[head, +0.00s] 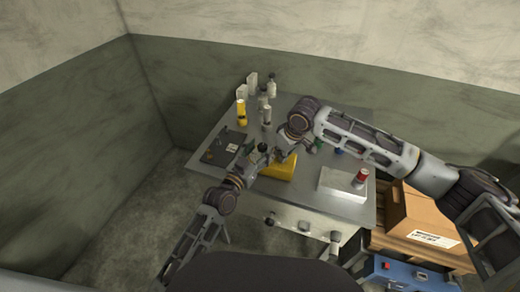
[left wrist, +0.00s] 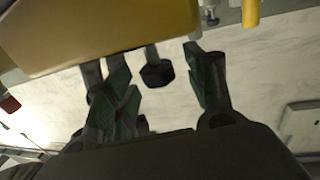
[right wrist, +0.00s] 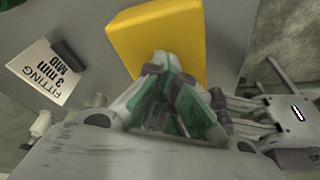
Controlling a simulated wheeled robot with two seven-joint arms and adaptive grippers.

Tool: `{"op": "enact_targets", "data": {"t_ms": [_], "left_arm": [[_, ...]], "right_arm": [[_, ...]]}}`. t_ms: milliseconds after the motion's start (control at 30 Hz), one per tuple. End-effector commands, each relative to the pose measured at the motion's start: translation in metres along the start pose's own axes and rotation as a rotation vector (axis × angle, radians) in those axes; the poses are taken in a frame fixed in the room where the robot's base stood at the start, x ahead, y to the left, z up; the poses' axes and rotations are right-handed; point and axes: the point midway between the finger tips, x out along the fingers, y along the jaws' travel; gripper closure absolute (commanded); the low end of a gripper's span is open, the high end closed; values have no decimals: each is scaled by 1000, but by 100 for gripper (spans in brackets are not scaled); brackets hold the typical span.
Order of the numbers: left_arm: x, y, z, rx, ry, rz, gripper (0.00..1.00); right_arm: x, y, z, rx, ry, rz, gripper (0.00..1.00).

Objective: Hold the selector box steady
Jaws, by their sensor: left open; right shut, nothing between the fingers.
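The yellow selector box (head: 280,167) sits on the grey metal table near its front middle. It also shows at the top left of the left wrist view (left wrist: 95,35) and in the right wrist view (right wrist: 150,40). My left gripper (head: 255,160) is open at the box's left side. In the left wrist view a black knob on a stem (left wrist: 157,73) appears between its open fingers (left wrist: 154,57); I cannot tell whether they touch it. My right gripper (head: 282,155) is shut and empty, its fingertips (right wrist: 165,65) in front of the yellow box; contact is unclear.
A dark board (head: 220,147) lies at the table's left, below a yellow bottle (head: 241,114) and several pale containers. A white box (head: 340,186) with a red can (head: 361,176) stands at the right. A printed card (right wrist: 45,75) lies beside the selector box.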

Motion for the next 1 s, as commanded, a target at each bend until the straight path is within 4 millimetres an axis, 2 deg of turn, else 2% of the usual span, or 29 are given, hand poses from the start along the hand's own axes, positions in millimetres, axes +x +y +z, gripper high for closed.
{"op": "enact_targets", "data": {"t_ms": [33, 700, 1000], "left_arm": [[-4, 0, 1, 0, -1, 0, 46], [-55, -1, 1, 1, -1, 0, 46], [-70, -1, 0, 1, 1, 0, 46]], "right_arm": [[7, 1, 8, 3, -20, 0, 100], [7, 1, 8, 4, -20, 1, 100], [7, 1, 8, 4, -20, 1, 100]]}}
